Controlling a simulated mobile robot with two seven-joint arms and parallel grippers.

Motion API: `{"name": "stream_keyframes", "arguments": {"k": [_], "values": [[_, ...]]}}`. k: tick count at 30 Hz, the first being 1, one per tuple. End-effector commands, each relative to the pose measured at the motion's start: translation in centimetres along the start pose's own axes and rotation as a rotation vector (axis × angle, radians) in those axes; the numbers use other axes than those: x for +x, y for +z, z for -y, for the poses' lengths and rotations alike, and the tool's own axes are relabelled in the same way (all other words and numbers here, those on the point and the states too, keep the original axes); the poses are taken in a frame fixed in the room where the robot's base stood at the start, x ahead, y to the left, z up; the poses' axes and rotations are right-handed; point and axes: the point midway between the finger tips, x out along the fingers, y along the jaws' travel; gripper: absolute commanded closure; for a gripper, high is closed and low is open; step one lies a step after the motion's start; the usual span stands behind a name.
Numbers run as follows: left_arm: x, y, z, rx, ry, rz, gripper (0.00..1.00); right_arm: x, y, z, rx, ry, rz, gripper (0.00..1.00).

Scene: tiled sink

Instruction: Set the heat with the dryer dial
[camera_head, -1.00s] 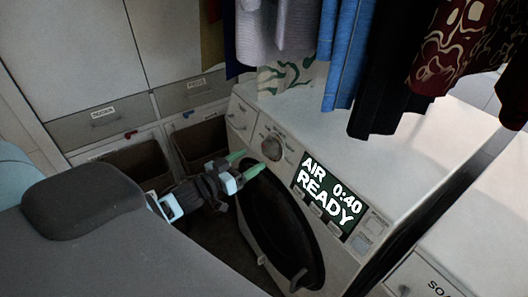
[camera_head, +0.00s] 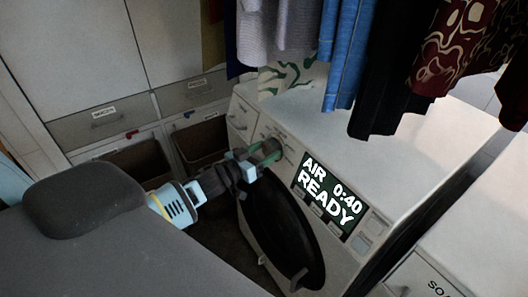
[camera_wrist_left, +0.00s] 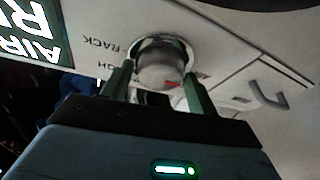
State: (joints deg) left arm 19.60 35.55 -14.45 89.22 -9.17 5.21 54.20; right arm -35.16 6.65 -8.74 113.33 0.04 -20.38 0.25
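The dryer (camera_head: 340,240) stands at the centre right in the head view. Its dark display reads "AIR 0:40 READY" (camera_head: 331,190). The round grey dial (camera_wrist_left: 160,68) has a red mark and sits by partly visible lettering, including "RACK", in the left wrist view. My left gripper (camera_head: 268,152) is at the dial, which it mostly hides in the head view. In the left wrist view its green fingers (camera_wrist_left: 159,72) stand apart, one on each side of the dial. I cannot tell whether they touch it. My right gripper is not in view.
Clothes (camera_head: 345,60) hang over the dryer top. The dark round door (camera_head: 282,225) is below the dial. Open bins (camera_head: 145,165) and labelled drawers (camera_head: 95,125) are at the left. A drawer handle (camera_wrist_left: 268,95) projects near the dial.

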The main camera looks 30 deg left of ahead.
Motion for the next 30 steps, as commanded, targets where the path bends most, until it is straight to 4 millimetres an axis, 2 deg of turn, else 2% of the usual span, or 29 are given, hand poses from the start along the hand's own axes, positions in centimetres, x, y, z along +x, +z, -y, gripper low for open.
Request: {"name": "stream_keyframes", "arguments": {"k": [1,6,7,19,30], "values": [[0.0,0.0,0.0,0.0,0.0,0.0,0.48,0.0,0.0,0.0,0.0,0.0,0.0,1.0],[0.0,0.0,0.0,0.0,0.0,0.0,0.7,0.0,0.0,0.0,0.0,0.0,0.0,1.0],[0.0,0.0,0.0,0.0,0.0,0.0,0.72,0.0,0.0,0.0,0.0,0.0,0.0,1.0],[0.0,0.1,0.2,0.085,0.03,-0.004,0.72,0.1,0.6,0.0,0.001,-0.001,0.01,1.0],[0.0,0.2,0.5,0.373,0.135,-0.025,0.72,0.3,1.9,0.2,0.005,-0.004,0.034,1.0]]}}
